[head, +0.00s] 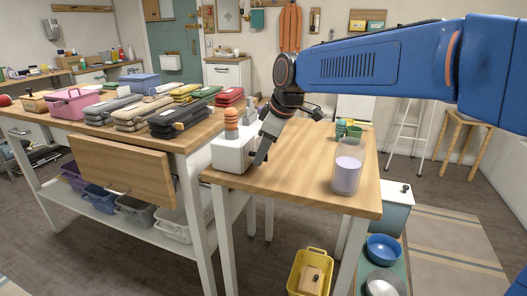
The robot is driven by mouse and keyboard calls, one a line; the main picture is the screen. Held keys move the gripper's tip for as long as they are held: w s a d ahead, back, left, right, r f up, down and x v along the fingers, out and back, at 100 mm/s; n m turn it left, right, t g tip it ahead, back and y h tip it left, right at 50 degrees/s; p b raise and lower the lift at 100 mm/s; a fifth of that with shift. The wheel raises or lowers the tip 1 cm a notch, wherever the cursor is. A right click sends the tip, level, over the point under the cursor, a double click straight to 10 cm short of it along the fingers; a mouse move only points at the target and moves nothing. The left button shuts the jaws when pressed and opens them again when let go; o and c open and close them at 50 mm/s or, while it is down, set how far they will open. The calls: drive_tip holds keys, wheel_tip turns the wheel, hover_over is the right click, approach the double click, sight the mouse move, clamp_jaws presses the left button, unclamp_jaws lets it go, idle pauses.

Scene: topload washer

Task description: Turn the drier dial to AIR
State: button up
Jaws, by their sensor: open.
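No drier and no dial marked AIR can be made out in the head view. A small white box (229,154) stands at the left end of the near wooden table, with an orange banded object (231,123) on top. My gripper (288,138) is open and empty, reaching down from the blue arm just right of the white box. One dark finger points down beside the box and partly covers its right side. The other finger points out to the right. Whether the near finger touches the box cannot be told.
A clear cup with pale lilac contents (347,172) stands on the table's right side, near small green items (347,130). The left bench (178,143) holds stacked folded packs and a pink basket (74,104). A yellow bin (309,272) sits on the floor. The table's middle front is clear.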

drive_tip(key=shift+w+a+f, duration=0.1)
drive_tip(key=shift+f, duration=0.2)
drive_tip(key=c, duration=1.1)
